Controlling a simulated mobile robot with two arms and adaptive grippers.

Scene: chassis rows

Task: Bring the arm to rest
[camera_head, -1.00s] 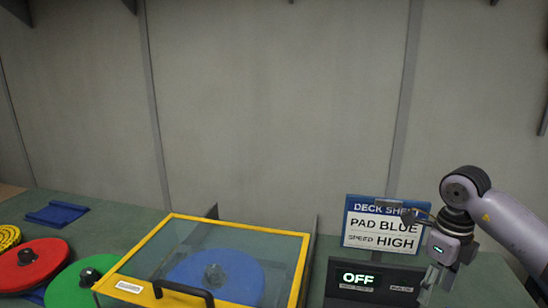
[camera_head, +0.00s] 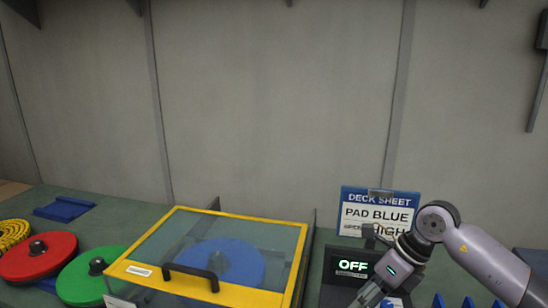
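My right arm comes in from the right, and its gripper (camera_head: 370,292) points down and left in front of the black control box (camera_head: 340,285). The fingers run to the bottom edge of the picture, so whether they are open or shut is unclear. The box display (camera_head: 353,266) reads OFF. The arm's wrist covers part of the deck sheet (camera_head: 365,215), which reads PAD BLUE, with HIGH partly hidden. My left gripper is not in view.
A yellow-framed clear-lidded case (camera_head: 190,212) with a black handle (camera_head: 190,272) is closed over a blue pad (camera_head: 235,262). Red (camera_head: 40,262), green (camera_head: 85,283) and yellow (camera_head: 10,233) pads lie at left. A blue holder (camera_head: 64,208) lies behind them. A grey wall closes the back.

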